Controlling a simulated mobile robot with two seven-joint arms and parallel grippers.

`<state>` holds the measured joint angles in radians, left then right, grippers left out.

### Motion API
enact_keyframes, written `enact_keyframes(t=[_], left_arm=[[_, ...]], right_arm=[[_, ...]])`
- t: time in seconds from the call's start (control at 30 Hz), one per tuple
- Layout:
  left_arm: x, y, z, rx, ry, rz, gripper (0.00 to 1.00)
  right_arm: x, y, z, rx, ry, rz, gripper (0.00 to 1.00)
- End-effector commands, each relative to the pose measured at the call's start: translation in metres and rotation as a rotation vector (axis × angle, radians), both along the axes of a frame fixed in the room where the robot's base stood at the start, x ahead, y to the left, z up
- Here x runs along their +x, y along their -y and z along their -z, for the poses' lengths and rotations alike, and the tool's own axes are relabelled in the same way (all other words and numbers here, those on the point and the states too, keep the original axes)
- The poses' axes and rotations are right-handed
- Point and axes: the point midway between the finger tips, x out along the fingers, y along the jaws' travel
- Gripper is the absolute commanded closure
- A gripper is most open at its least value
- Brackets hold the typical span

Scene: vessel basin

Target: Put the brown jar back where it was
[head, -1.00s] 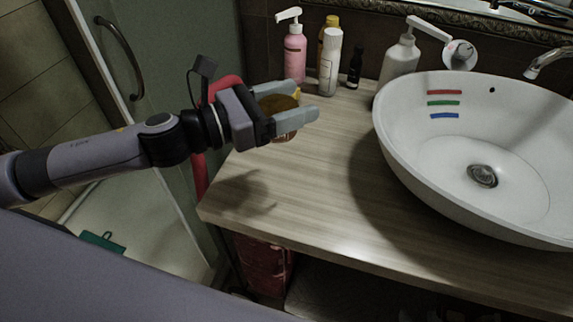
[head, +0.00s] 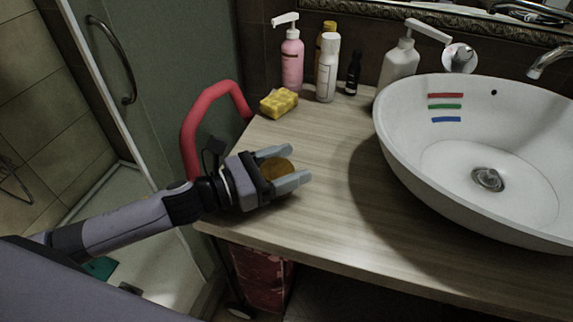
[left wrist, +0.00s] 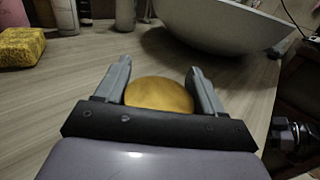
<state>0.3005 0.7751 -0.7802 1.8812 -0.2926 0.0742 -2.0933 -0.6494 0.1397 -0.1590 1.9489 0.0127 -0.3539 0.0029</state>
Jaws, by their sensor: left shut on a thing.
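The brown jar (head: 277,168) is between the fingers of my left gripper (head: 284,166), over the left part of the wooden counter. In the left wrist view its rounded yellow-brown top (left wrist: 159,94) shows between the two grey fingers (left wrist: 160,85), which close on its sides. The jar's lower part is hidden by the gripper, so I cannot tell whether its base touches the counter. My right gripper is not in view.
The wooden counter (head: 325,200) is clear around the jar. A yellow sponge (head: 279,103) lies at the back left edge. A pink pump bottle (head: 292,60), a white bottle (head: 328,68) and others stand behind. A white basin (head: 400,150) fills the right. A red curved rail (head: 190,130) is left.

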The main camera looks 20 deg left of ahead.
Motion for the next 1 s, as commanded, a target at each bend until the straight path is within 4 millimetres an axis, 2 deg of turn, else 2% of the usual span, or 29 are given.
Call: enact_keyframes(t=[0.3,0.33,0.4,0.8,1.0], left_arm=[[0.000,0.000,0.003,0.001,0.004,0.000,0.68],[0.000,0.000,0.002,0.001,0.003,0.000,0.22],[0.000,0.000,0.002,0.001,0.003,0.000,0.06],[0.000,-0.001,-0.003,0.001,0.001,-0.001,0.06],[-0.018,-0.020,0.001,0.003,-0.001,-0.002,0.06]], right_arm=[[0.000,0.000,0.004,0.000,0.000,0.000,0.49],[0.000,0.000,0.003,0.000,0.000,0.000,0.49],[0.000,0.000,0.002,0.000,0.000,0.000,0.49],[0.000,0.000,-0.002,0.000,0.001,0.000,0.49],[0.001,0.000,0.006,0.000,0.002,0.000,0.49]])
